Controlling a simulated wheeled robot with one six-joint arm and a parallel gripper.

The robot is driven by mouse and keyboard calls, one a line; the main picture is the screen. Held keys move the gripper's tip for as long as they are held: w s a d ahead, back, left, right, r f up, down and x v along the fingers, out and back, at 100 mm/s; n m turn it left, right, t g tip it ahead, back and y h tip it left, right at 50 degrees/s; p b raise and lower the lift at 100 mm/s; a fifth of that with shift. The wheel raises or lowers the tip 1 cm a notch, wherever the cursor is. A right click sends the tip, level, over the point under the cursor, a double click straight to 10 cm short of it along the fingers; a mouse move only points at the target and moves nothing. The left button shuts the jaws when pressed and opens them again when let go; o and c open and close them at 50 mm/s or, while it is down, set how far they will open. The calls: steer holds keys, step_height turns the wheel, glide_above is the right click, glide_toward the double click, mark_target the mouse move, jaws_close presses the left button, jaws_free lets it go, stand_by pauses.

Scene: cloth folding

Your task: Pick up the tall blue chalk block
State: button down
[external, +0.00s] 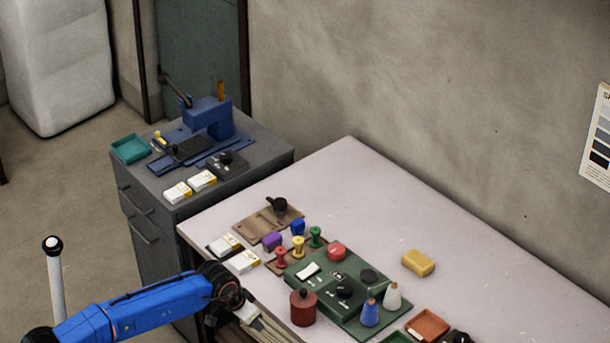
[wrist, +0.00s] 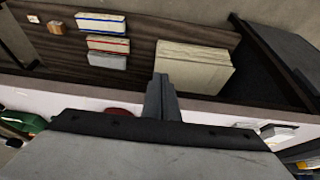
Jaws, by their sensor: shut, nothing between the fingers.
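The white table (external: 400,210) holds a green mat (external: 320,275), a red pot (external: 303,308), thread spools and a yellow block (external: 418,262). The wrist view shows a cream stack (wrist: 193,68) and small boxes (wrist: 102,43) in the dark space.

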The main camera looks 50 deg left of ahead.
steer(key=c, duration=1.2)
jaws_free()
steer(key=w+a+r+m, duration=0.1)
steer(key=w+r, duration=0.1)
steer(key=w+r+m, duration=0.1)
steer(key=w+r, duration=0.2)
steer(key=w+a+r+m+g, duration=0.1)
steer(key=w+r+m, duration=0.1)
steer(key=r, duration=0.1)
steer(key=shift+w+a+r, duration=0.15)
steer(key=shift+w+a, duration=0.15)
steer(key=w+a+r+m+g, duration=0.1)
steer(key=w+a+r+m, duration=0.3)
steer(key=w+r, duration=0.35)
step_height(320, 180, up, 5)
steer(key=m+g, duration=0.3)
steer(key=m, duration=0.7)
glide_above(298, 221)
steer(key=f, duration=1.1)
steer(key=shift+s+a, duration=0.1)
steer(key=shift+a, duration=0.1)
steer(key=shift+d+f, duration=0.2)
steer(key=shift+f, duration=2.5)
